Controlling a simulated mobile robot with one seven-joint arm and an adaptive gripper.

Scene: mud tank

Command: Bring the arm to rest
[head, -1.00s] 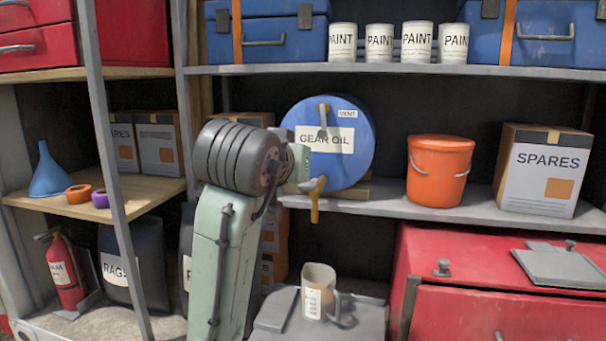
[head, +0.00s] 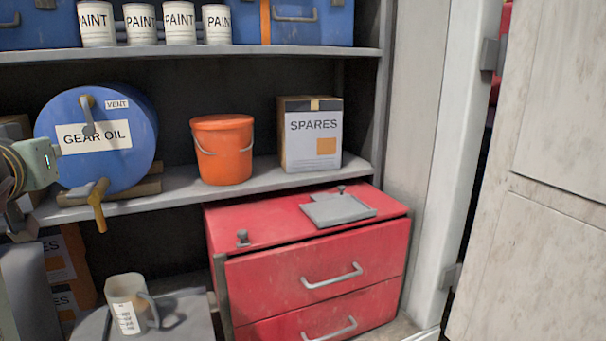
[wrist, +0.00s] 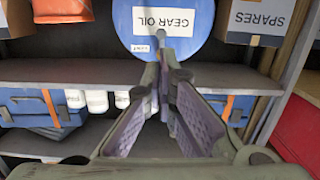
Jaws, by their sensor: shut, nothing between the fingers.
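My gripper (wrist: 163,72) shows in the wrist view with its two purple-padded fingers meeting at the tips. It is shut and empty, in front of the shelves. The wrist view is upside down. The blue gear oil drum (wrist: 180,22) shows just beyond the fingertips, and I cannot tell the gap. In the head view only a part of my arm shows at the left edge, beside the drum (head: 105,165); the fingers cannot be made out there.
An orange bucket (head: 223,155) and a spares box (head: 310,150) share the drum's shelf. A red drawer cabinet (head: 318,265) stands below. A pale panel (head: 555,150) is at right.

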